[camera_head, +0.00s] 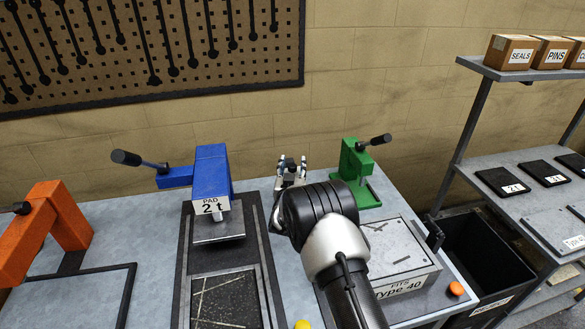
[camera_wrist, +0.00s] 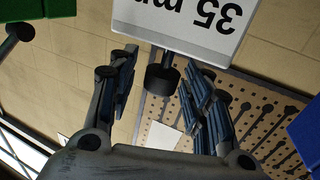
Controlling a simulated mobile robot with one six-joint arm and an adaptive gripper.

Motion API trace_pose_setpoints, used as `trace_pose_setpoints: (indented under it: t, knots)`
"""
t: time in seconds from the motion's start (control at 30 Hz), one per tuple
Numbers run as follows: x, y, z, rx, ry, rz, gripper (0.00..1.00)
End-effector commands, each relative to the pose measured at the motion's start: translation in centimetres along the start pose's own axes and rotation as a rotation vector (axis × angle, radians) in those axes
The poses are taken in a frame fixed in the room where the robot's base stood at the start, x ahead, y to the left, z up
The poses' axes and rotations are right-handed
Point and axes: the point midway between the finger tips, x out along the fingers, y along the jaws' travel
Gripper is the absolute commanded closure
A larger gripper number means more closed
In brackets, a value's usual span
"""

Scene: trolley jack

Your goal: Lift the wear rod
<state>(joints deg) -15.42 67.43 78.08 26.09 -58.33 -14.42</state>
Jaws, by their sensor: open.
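My gripper (camera_head: 291,165) is open and stands beyond my forearm, between the blue press and the green press in the head view. In the wrist view its fingers (camera_wrist: 160,62) stand apart, with a short dark cylinder (camera_wrist: 162,80) showing between them. The cylinder adjoins a white plate (camera_wrist: 190,22) marked "35 mm", seen upside down. Whether the fingers touch the cylinder cannot be told. I cannot tell surely which thing is the wear rod; thin dark pieces (camera_head: 408,260) lie on a grey box (camera_head: 375,243) marked "FITS type 40".
The blue press (camera_head: 211,172) marked "PAD 2 t" stands left of my gripper, the green press (camera_head: 358,165) right. An orange press (camera_head: 60,225) is at far left. A black bin (camera_head: 480,240) and a shelf (camera_head: 520,165) stand right. A pegboard (camera_head: 250,65) hangs behind.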

Motion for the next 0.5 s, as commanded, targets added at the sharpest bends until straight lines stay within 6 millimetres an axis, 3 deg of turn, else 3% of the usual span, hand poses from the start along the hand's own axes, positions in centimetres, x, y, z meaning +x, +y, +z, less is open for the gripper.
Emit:
trace_pose_setpoints:
  t: [0.17, 0.5]
  knots:
    - [-0.01, 0.02, 0.0, 0.0, 0.0, 0.0, 0.55]
    - [-0.03, 0.01, 0.01, 0.0, 0.0, 0.0, 0.77]
